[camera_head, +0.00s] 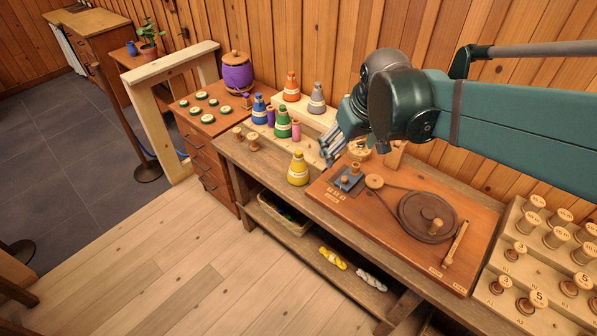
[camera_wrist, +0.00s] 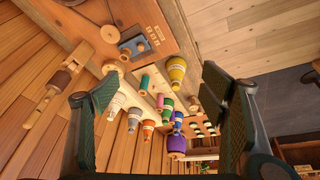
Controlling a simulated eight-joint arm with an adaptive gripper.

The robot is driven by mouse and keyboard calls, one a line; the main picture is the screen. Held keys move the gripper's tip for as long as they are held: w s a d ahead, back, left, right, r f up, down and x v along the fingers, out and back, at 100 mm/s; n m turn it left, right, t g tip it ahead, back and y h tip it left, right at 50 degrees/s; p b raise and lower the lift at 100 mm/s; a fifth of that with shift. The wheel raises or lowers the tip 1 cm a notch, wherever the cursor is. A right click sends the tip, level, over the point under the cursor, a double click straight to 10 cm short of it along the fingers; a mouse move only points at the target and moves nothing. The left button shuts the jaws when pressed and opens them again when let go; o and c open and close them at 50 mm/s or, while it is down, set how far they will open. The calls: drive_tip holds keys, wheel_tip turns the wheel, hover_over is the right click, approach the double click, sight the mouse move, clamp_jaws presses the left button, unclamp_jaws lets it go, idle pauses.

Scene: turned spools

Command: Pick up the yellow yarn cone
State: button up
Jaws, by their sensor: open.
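The yellow yarn cone (camera_head: 298,169) stands upright near the front edge of the wooden workbench (camera_head: 262,165) in the head view. It has a pale band around it. In the wrist view the yellow cone (camera_wrist: 177,72) shows between the fingers, nearer the right one, and apart from both. My gripper (camera_head: 327,152) is above the back of the bench, to the right of the cone and farther back. In the wrist view my gripper (camera_wrist: 165,105) is open, with nothing between its fingers.
Green (camera_head: 282,123), blue (camera_head: 259,110), orange (camera_head: 291,87) and grey (camera_head: 317,98) cones stand behind the yellow one. A board with a wheel (camera_head: 428,216) lies to its right. Numbered spools fill a rack (camera_head: 507,225) at far right. Bench left of the yellow cone is partly clear.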

sight(299, 152)
drive_tip(key=w+a+f+n+g, duration=0.1)
drive_tip(key=w+a+f, duration=0.3)
drive_tip(key=w+f, duration=0.4)
drive_tip(key=w+a+f+n+g, duration=0.1)
drive_tip(key=w+a+f+n, duration=0.1)
drive_tip(key=w+f, duration=0.6)
drive_tip(key=w+a+f+n+g, duration=0.2)
drive_tip(key=w+a+f, duration=0.3)
drive_tip(key=w+f, duration=0.3)
drive_tip(key=shift+a, duration=0.35)
drive_tip(key=shift+w+a+f+n, duration=0.15)
drive_tip(key=shift+f+n, duration=0.15)
drive_tip(key=shift+f, duration=0.15)
drive_tip(key=shift+f, duration=0.1)
drive_tip(key=shift+f+b, duration=0.35)
drive_tip(key=shift+f, duration=0.85)
drive_tip(key=shift+f, duration=0.1)
